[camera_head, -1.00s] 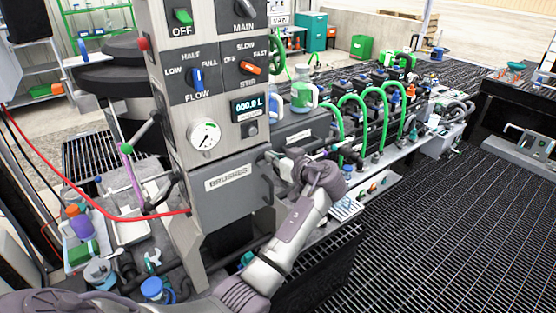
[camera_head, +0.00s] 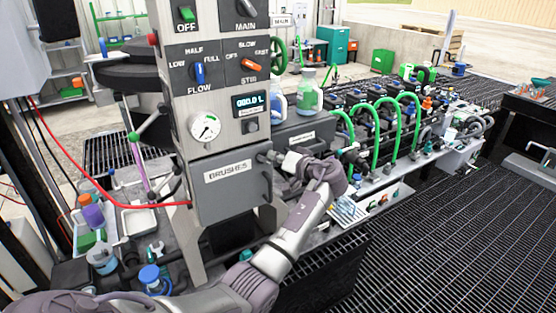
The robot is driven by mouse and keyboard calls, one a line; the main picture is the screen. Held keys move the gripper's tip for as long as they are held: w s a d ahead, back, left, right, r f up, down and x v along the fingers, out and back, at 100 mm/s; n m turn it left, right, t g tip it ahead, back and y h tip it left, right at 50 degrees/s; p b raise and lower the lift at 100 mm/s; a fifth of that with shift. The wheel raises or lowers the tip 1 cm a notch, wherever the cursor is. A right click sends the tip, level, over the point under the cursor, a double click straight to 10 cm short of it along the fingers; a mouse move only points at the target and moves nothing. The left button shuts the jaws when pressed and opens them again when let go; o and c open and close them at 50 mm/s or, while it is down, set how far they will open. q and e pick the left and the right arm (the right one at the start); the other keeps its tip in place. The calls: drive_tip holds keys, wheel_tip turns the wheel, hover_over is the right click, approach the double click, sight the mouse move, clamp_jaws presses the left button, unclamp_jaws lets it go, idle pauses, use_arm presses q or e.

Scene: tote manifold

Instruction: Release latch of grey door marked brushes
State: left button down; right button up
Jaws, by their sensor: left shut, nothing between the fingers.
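The grey door marked BRUSHES (camera_head: 232,188) is on the lower front of the grey control column, and it looks closed. A dark handle stands along its right side. The latch (camera_head: 264,157) appears to be the small piece at the door's upper right corner. My left gripper (camera_head: 272,158) is shut, with its fingertips at this corner. It partly hides the latch, so I cannot tell whether they touch. My left arm comes in from the bottom left and crosses below and right of the door. My right gripper is not in view.
Above the door are a gauge (camera_head: 205,127), a display (camera_head: 249,104) and knobs. A red cable (camera_head: 135,206) runs in front on the left. Bottles and trays stand at lower left. Green hoses (camera_head: 399,125) line the bench at right. The grating floor at right is clear.

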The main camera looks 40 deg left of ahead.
use_arm(q)
drive_tip(key=m, duration=0.2)
drive_tip(key=f+m+y+b, duration=0.1)
drive_tip(key=m, duration=0.1)
drive_tip(key=f+m+y+b, duration=0.1)
drive_tip(key=m, duration=0.2)
drive_tip(key=shift+w+d+g, duration=0.15)
drive_tip(key=shift+d+g, duration=0.05)
drive_tip(key=shift+g, duration=0.2)
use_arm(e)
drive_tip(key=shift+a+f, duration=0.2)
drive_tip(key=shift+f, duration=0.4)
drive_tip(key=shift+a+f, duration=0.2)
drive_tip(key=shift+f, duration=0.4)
use_arm(q)
drive_tip(key=shift+a, duration=0.1)
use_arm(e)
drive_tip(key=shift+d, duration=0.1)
